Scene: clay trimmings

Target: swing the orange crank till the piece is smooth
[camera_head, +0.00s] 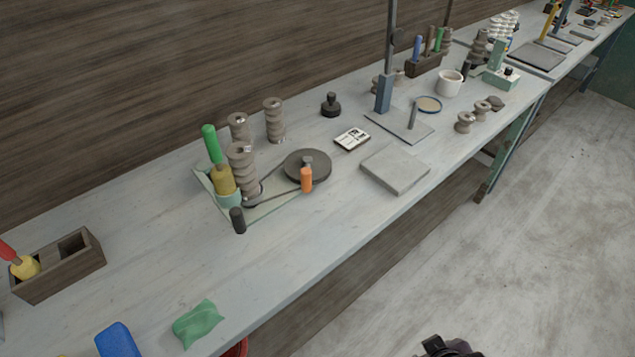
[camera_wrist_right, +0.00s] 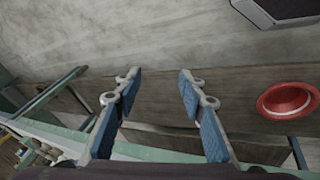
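The orange crank handle (camera_head: 306,179) stands upright on a dark round wheel (camera_head: 309,164) on the workbench. A belt runs from the wheel to a spindle at the left of a pale green base plate (camera_head: 270,207). The ridged grey-brown clay piece (camera_head: 242,170) stands on that spindle. A yellow tool with a green handle (camera_head: 211,146) stands behind it in a pale green cup. My right gripper (camera_head: 449,346) shows at the bottom edge of the head view, away from the bench. In the right wrist view its two blue-padded fingers (camera_wrist_right: 158,85) are spread, with nothing between them. My left gripper is not in view.
A wooden box (camera_head: 85,258) with a red-handled tool stands at the left. A green cloth (camera_head: 198,322) lies at the front edge. A grey slab (camera_head: 395,172) lies right of the wheel. A red bucket (camera_wrist_right: 288,100) is beneath the bench. Open floor lies at the right.

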